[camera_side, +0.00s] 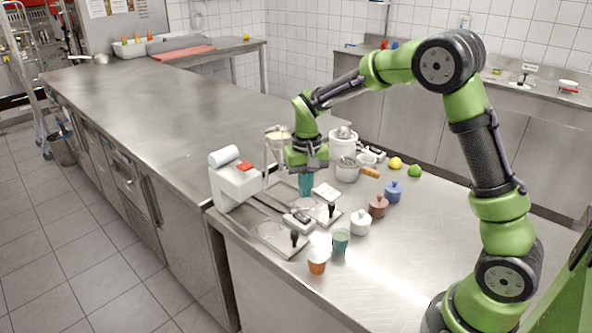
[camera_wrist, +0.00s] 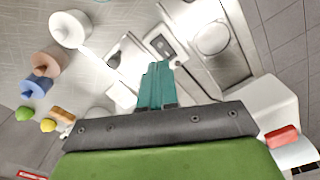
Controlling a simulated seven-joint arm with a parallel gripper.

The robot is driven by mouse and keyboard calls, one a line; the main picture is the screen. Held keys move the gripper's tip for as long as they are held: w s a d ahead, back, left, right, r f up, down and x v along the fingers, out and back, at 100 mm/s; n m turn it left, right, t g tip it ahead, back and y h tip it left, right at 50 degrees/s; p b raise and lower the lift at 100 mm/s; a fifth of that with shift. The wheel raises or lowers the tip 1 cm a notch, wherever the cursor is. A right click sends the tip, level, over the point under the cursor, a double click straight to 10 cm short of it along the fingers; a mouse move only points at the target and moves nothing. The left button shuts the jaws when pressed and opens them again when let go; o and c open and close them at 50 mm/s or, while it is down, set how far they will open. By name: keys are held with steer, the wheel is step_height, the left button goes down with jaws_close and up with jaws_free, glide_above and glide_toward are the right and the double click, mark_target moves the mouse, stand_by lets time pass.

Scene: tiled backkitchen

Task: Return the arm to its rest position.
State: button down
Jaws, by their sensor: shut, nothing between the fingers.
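My gripper (camera_side: 306,186) points down over the steel counter in the side view, above the flat metal plates beside the white machine. Its teal fingers are together with nothing between them. In the wrist view the shut fingers (camera_wrist: 154,80) stand in the middle, with the dark gripper edge and green housing below them. My arm is bent and reaches out over the counter from the right. Any gap between the fingertips and the plates below is hard to judge.
A white machine (camera_side: 235,183) with a red button stands left of my gripper. Lidded jars in white (camera_side: 361,222), brown (camera_side: 378,206) and blue (camera_side: 393,191) stand to the right. An orange cup (camera_side: 317,263) and a teal cup (camera_side: 340,240) stand in front. The counter's right front is clear.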

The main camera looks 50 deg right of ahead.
steer(key=s+a+r+n+t+y, duration=0.1)
steer(key=s+a+r+t, duration=0.2)
steer(key=s+r, duration=0.4)
steer(key=s+a+r+n+t+y, duration=0.1)
steer(key=s+a+r+t, duration=0.3)
steer(key=s, duration=0.9)
steer(key=shift+r, duration=1.5)
